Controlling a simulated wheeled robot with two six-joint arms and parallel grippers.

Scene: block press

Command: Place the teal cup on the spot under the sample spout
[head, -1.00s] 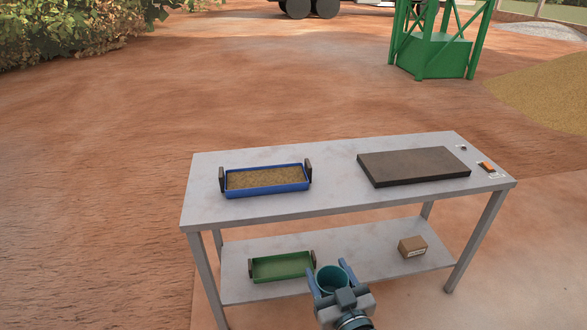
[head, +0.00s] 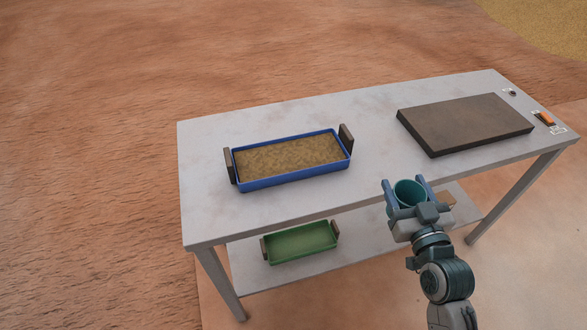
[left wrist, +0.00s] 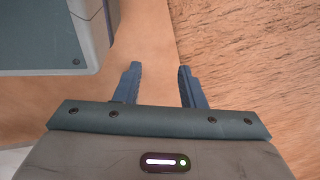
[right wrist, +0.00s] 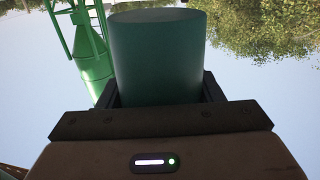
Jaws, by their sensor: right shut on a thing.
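The teal cup (head: 410,193) is upright between the fingers of my right gripper (head: 408,190), which is shut on it. In the head view it is in front of the table's near edge, right of the middle. The cup (right wrist: 158,55) fills the middle of the right wrist view, with a finger on each side. My left gripper (left wrist: 158,85) shows in the left wrist view with its fingers apart and nothing between them, over brown ground. No sample spout or spot under it shows in any view.
The table (head: 210,215) bears a blue tray (head: 275,182) of sandy material, a dark slab (head: 465,120) and a small orange item (head: 544,118). A green tray (head: 300,242) is on the lower shelf. A box (head: 445,199) there is mostly hidden behind my right gripper. Bare tabletop lies between tray and slab.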

